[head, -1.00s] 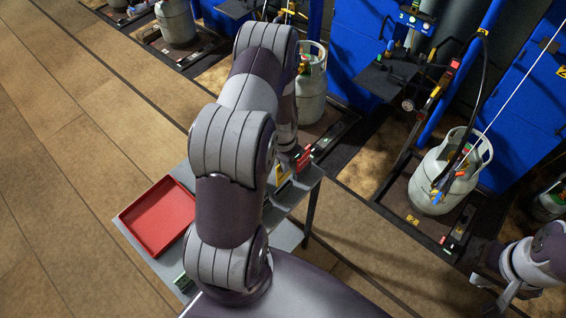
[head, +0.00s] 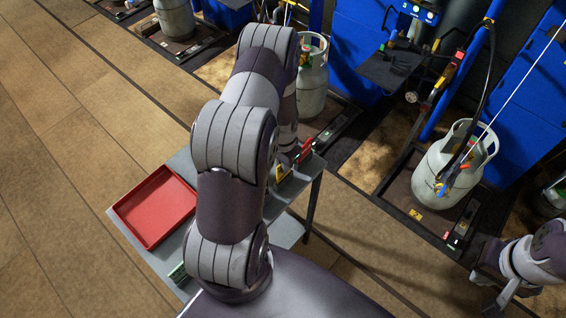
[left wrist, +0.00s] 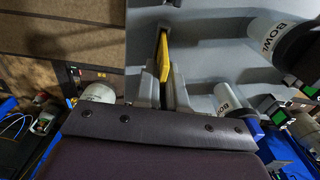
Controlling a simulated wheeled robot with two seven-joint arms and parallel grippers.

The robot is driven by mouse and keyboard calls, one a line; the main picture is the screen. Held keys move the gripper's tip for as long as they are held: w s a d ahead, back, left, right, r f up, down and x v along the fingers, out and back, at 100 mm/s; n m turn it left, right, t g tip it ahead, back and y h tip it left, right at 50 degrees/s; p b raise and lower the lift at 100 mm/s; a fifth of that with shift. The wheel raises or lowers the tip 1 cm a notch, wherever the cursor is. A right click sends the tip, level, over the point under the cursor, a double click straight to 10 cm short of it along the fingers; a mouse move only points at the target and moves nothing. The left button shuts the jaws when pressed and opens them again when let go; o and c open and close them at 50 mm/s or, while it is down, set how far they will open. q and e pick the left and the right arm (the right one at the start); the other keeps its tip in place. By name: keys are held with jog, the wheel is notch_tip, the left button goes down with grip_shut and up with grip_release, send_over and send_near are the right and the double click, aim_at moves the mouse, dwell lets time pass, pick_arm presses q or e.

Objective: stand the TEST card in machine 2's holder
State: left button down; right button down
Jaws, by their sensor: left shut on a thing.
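My left gripper (left wrist: 164,88) is shut on a thin yellow card (left wrist: 164,56), which stands edge-on between the fingers in the left wrist view. I cannot read any word on it. In the head view my left arm hides most of that gripper, and a small yellow piece (head: 281,173) shows beside the arm over the grey cart. My right gripper (head: 497,287) is at the lower right, far from the cart, and its jaw opening is unclear. A scale station with a gas bottle (head: 436,186) stands at the right; its number is not legible and I cannot make out a card holder.
A red tray (head: 153,207) lies on the grey cart (head: 183,160). Red pieces (head: 305,149) are near the cart's far corner. Another gas bottle (head: 312,82) stands behind my left arm. Blue cabinets (head: 361,43) line the back. The brown floor at left is clear.

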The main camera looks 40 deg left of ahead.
pick_arm(q)
jog(key=shift+f, duration=0.1)
jog(key=shift+f+b, duration=0.5)
jog(key=shift+f, duration=0.25)
jog(key=c, duration=1.1)
grip_release()
notch_tip(320, 180, up, 12)
jog(key=b, duration=0.3)
jog(key=shift+r, duration=0.35)
